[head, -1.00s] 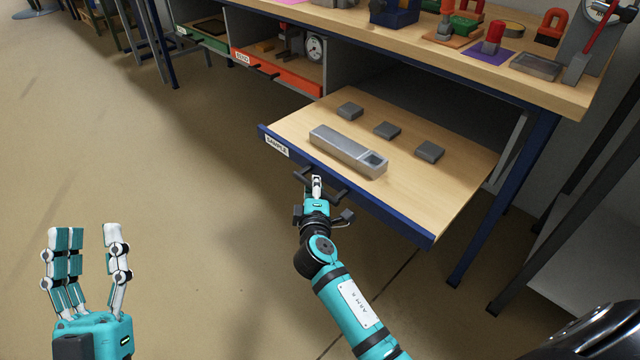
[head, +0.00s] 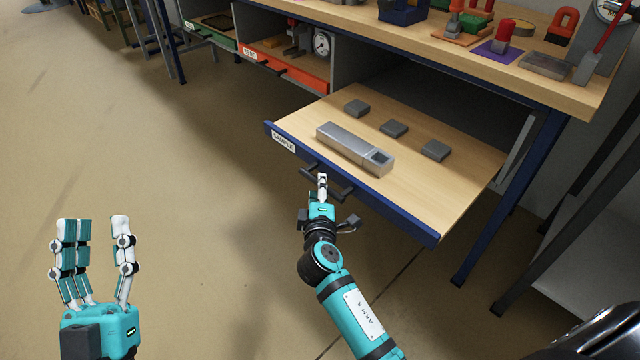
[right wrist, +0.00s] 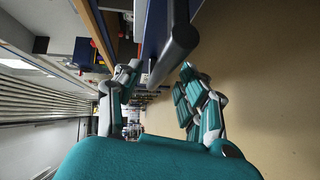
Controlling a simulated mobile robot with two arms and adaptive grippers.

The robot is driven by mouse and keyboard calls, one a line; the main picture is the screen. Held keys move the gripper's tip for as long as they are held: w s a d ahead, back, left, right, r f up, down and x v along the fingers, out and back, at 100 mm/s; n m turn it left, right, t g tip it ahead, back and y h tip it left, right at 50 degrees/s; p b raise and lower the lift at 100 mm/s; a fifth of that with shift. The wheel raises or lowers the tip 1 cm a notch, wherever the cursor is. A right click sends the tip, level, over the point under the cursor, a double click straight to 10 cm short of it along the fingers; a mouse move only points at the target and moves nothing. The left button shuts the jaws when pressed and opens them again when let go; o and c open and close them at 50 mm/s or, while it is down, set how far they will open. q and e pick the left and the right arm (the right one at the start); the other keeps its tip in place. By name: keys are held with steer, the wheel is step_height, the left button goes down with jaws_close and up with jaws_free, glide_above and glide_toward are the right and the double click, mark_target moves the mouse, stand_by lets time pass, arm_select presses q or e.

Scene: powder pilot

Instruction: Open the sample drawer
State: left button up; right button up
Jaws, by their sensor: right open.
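The sample drawer (head: 455,195) is pulled well out under the workbench, with a blue front and a label at its left end. Its dark bar handle (head: 343,191) is on the front face and also shows in the right wrist view (right wrist: 176,48). My right gripper (head: 322,182) is at the handle. In the right wrist view its fingers (right wrist: 157,85) are open, one on each side of the bar; contact is not clear. A grey metal block with a square recess (head: 345,147) and three small dark blocks (head: 394,129) lie in the drawer. My left gripper (head: 95,250) is open and empty over the floor.
The bench top (head: 420,45) above carries several tools and coloured mats. A red-fronted drawer (head: 283,66) and a green-fronted one (head: 210,35) are to the left. A blue bench leg (head: 510,195) stands right of the drawer. The floor at left is clear.

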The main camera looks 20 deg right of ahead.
steer(key=v, duration=0.9)
steer(key=shift+s, duration=0.3)
steer(key=shift+a+r, duration=0.1)
steer(key=shift+a, duration=0.1)
